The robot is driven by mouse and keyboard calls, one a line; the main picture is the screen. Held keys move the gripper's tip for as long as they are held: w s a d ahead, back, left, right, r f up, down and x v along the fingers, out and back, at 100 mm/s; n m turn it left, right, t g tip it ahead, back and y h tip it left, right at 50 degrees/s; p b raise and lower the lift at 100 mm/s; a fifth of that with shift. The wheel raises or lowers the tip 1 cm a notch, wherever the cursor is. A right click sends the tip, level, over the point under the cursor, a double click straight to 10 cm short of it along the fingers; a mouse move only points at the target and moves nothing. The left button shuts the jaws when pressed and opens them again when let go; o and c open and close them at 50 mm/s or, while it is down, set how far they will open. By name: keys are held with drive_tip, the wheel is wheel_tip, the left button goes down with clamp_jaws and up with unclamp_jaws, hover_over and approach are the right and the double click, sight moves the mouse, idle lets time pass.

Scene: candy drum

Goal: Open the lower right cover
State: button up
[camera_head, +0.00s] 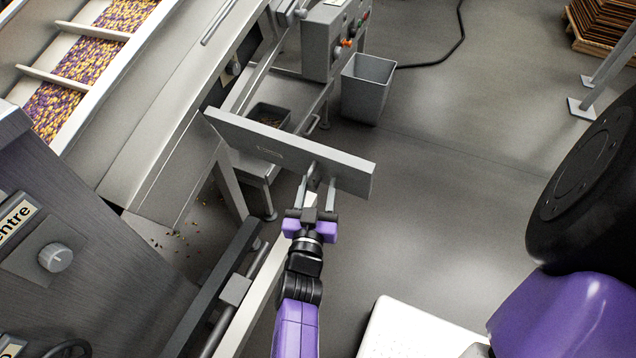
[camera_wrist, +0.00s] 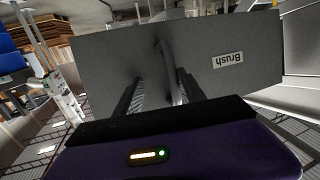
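The lower right cover (camera_head: 345,172) is a flat grey panel, seen from its top edge in the head view. It stands out from the machine's side over the floor, with its left end by the machine frame. In the wrist view the cover (camera_wrist: 225,35) fills the upper middle and carries a "Brush" label (camera_wrist: 234,59). A curved bar handle (camera_wrist: 166,62) is on its face. My gripper (camera_head: 318,186) is at the handle, its fingers apart on either side of it; in the wrist view my gripper (camera_wrist: 160,82) has the handle closer to the right finger.
A grey bin (camera_head: 367,88) stands on the floor beyond the cover, near a control box (camera_head: 328,40). A candy-filled channel (camera_head: 85,65) runs at upper left. A control panel (camera_head: 60,250) is at left. Open floor (camera_head: 450,190) lies to the right.

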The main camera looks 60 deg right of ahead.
drive_tip(key=shift+s+r, duration=0.1)
drive_tip(key=shift+s, duration=0.15)
drive_tip(key=w+v, duration=0.1)
drive_tip(key=v, duration=0.8)
idle(0.6)
drive_tip(key=shift+w+a+p, duration=0.15)
drive_tip(key=shift+p, duration=0.2)
idle(0.5)
